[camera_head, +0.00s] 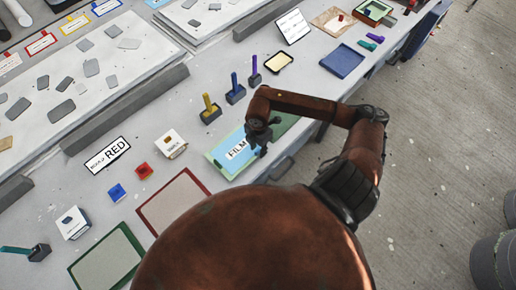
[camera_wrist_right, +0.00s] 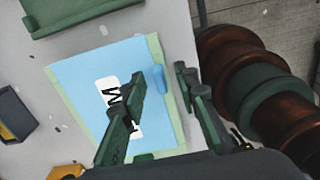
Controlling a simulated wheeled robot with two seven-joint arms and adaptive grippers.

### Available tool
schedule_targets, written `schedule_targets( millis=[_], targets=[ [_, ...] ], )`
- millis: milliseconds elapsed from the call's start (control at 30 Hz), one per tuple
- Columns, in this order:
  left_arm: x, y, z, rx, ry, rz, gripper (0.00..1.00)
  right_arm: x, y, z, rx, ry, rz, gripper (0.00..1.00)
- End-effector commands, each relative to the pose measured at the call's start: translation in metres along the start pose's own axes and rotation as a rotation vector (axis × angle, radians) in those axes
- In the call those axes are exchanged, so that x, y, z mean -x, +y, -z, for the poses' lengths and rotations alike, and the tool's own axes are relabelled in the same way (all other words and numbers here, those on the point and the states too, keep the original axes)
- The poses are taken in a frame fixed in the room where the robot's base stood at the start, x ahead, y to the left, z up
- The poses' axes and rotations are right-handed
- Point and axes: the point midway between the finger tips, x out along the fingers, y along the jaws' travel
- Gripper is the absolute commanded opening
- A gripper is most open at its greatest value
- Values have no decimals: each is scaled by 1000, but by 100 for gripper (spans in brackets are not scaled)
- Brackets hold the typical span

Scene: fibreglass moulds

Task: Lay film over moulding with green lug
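A light blue sheet labelled FILM (camera_head: 230,150) lies on a pale green backing on the bench in the head view. In the right wrist view the blue sheet (camera_wrist_right: 90,80) shows with part of its white label and a darker blue tab (camera_wrist_right: 160,79) at its edge. My right gripper (camera_head: 258,146) is over the sheet's right end. In the wrist view its fingers (camera_wrist_right: 170,78) are apart, around or just above the tab; contact cannot be told. I cannot pick out a moulding with a green lug. My left gripper is not in view.
A green panel (camera_head: 285,126) lies just beyond the film. Yellow, blue and purple handled blocks (camera_head: 235,92) stand behind it. Red-rimmed (camera_head: 150,222) and green-rimmed (camera_head: 75,272) frames lie nearer. A blue tray (camera_head: 342,61) is farther right. The bench edge drops to the floor on the right.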

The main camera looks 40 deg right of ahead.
Motion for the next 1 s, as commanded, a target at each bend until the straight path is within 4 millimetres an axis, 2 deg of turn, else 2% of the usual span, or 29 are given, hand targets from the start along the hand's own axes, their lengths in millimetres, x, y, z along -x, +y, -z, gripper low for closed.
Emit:
schedule_targets(
  millis=[200, 333, 700, 833, 1000],
  targets=[
    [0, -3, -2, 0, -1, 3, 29, 1, 0, 0, 0, 0, -1, 28],
    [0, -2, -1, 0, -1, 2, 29, 13, 1, 0, 0, -1, -2, 28],
    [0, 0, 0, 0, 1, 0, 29, 86, 1, -1, 1, -2, -3, 28],
    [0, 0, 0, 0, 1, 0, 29, 106, 1, -1, 0, -2, -3, 28],
    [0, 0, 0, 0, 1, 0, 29, 118, 0, 0, 0, -1, -1, 28]
  ],
)
